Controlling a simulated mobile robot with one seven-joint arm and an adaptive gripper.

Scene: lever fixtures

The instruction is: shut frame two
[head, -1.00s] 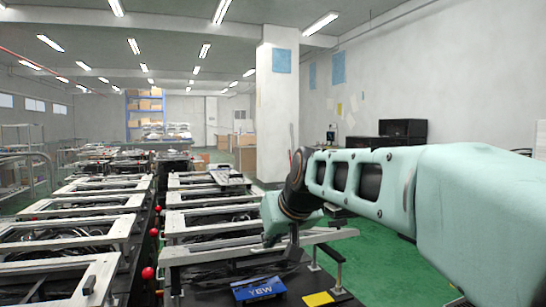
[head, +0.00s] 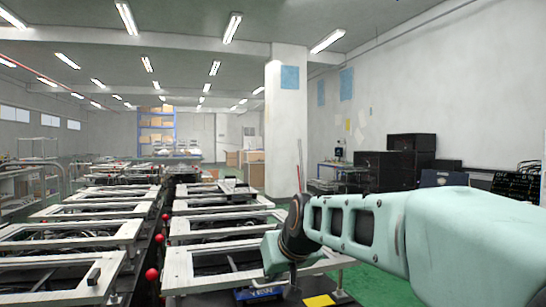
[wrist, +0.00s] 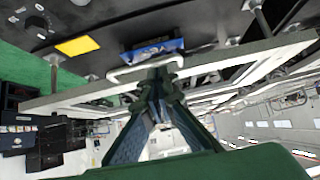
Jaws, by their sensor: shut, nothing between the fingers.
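The frame at the near end of the right row (head: 190,281) is a pale metal rectangle over a dark base. It lies nearly level; I cannot tell if it rests on its posts. In the wrist view its front bar (wrist: 75,97) runs across the picture, with a pale U-shaped handle (wrist: 125,71) on it. My gripper (head: 291,280) is shut and empty at this bar. In the wrist view its dark fingertips (wrist: 157,82) meet at the handle; contact is unclear. No number shows on the frame.
A blue label block (head: 258,293) and a yellow patch (head: 319,301) sit on the base before the bar. Red balls (head: 152,274) line the aisle between the rows. Other frames (head: 70,236) stand left. Green floor (head: 375,281) is open to the right.

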